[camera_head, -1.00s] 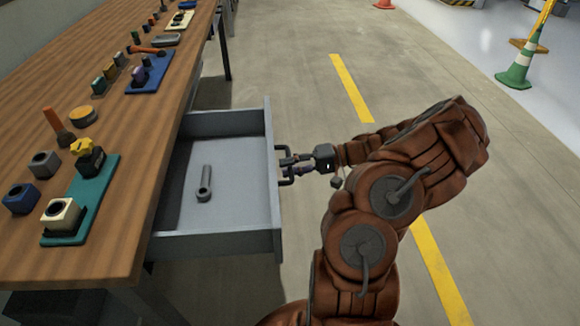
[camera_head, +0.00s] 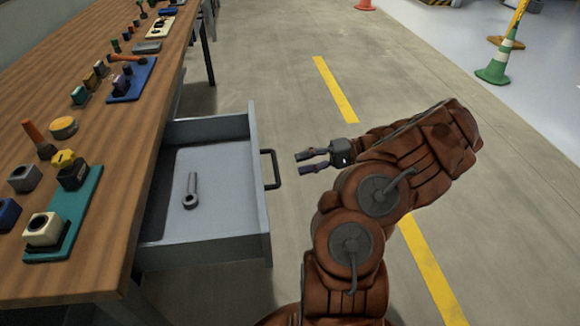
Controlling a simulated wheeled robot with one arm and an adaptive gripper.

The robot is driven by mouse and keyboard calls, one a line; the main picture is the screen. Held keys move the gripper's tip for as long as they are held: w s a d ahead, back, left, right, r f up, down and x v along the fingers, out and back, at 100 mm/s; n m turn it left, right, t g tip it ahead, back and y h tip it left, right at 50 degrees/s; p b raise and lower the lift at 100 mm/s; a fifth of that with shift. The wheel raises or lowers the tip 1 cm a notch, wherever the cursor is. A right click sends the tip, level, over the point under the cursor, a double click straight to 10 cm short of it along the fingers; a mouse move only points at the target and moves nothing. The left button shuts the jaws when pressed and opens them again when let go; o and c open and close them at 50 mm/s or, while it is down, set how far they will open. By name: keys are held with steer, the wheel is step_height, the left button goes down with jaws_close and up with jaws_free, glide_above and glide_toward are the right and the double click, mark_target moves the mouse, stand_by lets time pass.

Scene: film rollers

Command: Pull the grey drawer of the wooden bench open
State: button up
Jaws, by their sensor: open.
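The grey drawer (camera_head: 259,185) of the wooden bench (camera_head: 110,215) stands pulled out over the floor, with its inside in view. A grey wrench-like tool (camera_head: 191,192) lies on the drawer's floor. The dark handle (camera_head: 275,170) on the drawer's front panel is free. My gripper (camera_head: 299,164) is open and empty, to the right of the handle and apart from it, with its fingers pointing left towards it.
The bench top holds a teal tray (camera_head: 84,205), a blue tray (camera_head: 140,80) and several small blocks and tools. Open concrete floor with yellow lines (camera_head: 335,88) lies right of the drawer. A green-white cone (camera_head: 497,68) stands far off.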

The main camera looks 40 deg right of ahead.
steer(key=shift+v, duration=1.85)
